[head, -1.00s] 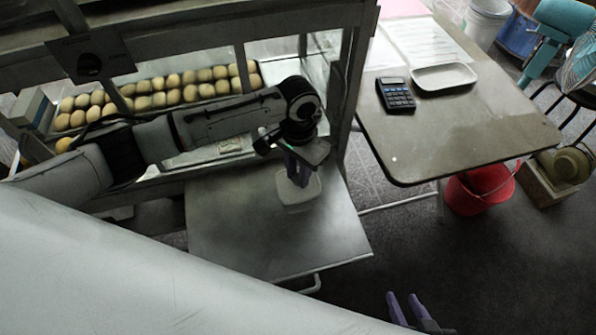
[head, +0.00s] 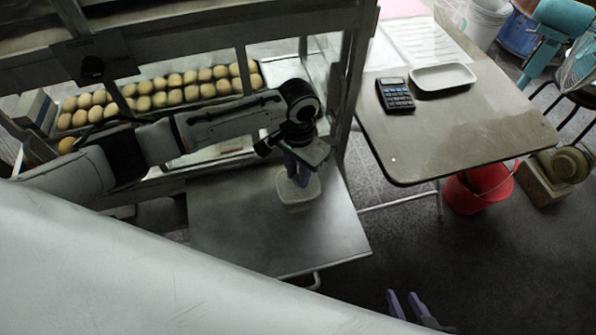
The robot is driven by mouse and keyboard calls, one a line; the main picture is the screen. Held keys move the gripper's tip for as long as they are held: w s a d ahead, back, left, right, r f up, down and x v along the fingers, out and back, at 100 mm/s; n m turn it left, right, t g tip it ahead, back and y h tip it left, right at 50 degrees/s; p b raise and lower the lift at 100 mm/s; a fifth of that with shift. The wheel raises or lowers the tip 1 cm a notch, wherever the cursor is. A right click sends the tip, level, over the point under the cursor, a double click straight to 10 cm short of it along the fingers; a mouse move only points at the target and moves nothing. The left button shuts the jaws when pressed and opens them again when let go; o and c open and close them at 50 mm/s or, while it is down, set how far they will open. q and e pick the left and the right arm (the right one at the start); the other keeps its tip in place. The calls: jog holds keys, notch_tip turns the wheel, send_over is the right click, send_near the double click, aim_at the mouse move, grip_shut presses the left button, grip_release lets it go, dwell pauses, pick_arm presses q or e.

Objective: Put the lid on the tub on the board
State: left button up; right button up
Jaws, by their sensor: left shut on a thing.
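The pale, translucent tub (head: 298,200) stands on the grey metal board (head: 265,245) in front of the glass cabinet.
The glass cabinet (head: 350,95) with rows of round buns (head: 160,93) stands behind the board. A table (head: 450,140) at the right carries a calculator (head: 396,95) and a white tray (head: 443,77). A red bucket (head: 478,188) stands under it. The board's front half is clear.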

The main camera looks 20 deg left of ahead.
pick_arm(q)
jog(key=shift+p, duration=0.5)
jog(key=shift+f+p, duration=0.15)
jog(key=shift+p, duration=0.2)
dwell(1.1)
jog(key=shift+p, duration=0.4)
dwell(0.4)
dwell(0.3)
jog(key=o, duration=1.6)
jog(key=shift+r+p, duration=0.4)
jog(key=shift+r, duration=3.1)
